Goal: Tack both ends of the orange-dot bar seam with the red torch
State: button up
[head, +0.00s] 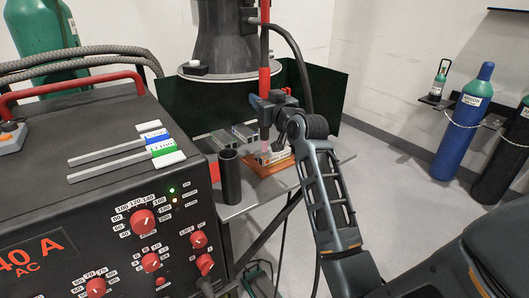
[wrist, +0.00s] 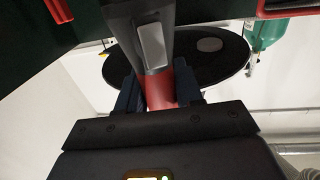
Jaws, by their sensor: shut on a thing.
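My gripper (head: 270,101) is shut on the red torch (head: 264,82), which it holds upright over the work table. In the wrist view my two dark fingers (wrist: 158,92) close on the torch's red and black body (wrist: 160,88). The torch's pinkish tip (head: 265,146) points down at a light metal workpiece (head: 275,155) on an orange plate (head: 263,169). I cannot tell whether the tip touches the workpiece. No orange dot or seam can be made out at this size, and my gripper and arm partly hide the area.
Grey metal blocks (head: 226,138) lie left of the workpiece. A dark upright tube (head: 230,177) stands at the table's near edge. A dark welding screen (head: 325,92) stands behind. The welding machine (head: 75,130) fills the left. Gas cylinders (head: 464,120) stand far right; the floor between is clear.

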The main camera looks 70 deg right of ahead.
jog(key=shift+f, duration=0.35)
dwell(0.7)
jog(key=shift+r, duration=0.2)
dwell(1.9)
jog(key=shift+r+p, duration=0.5)
jog(key=shift+r, duration=0.15)
dwell(4.4)
